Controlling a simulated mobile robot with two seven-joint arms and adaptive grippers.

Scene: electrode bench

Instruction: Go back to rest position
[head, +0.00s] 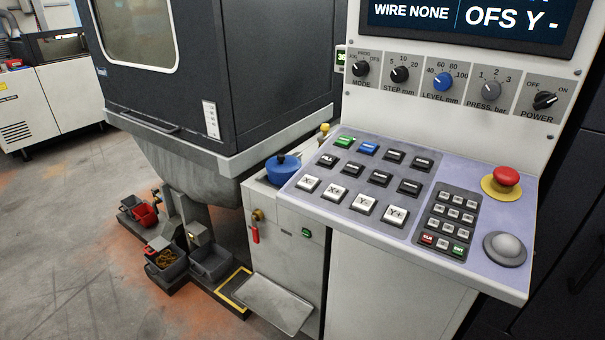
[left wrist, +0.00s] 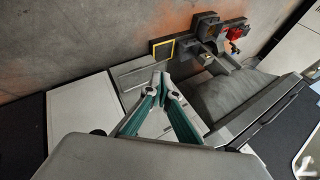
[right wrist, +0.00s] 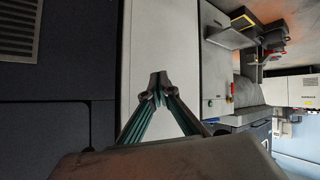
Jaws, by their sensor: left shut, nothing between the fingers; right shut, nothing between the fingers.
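My left gripper (left wrist: 160,82) shows in the left wrist view with its green-sided fingers together at the tips, shut and empty. My right gripper (right wrist: 157,82) shows in the right wrist view, also shut at the tips and empty. Neither gripper shows in the head view. The control console (head: 375,215) stands at the right of the head view, with its sloped key panel, a red emergency button (head: 506,177) and a row of knobs such as the blue one (head: 443,82). Neither gripper appears to be holding anything.
A large dark machine (head: 215,75) fills the middle left. A blue-lidded container (head: 283,166) sits beside the console. Grey bins (head: 210,262) and a metal tray (head: 264,303) are low down. The floor (head: 60,240) at left is open.

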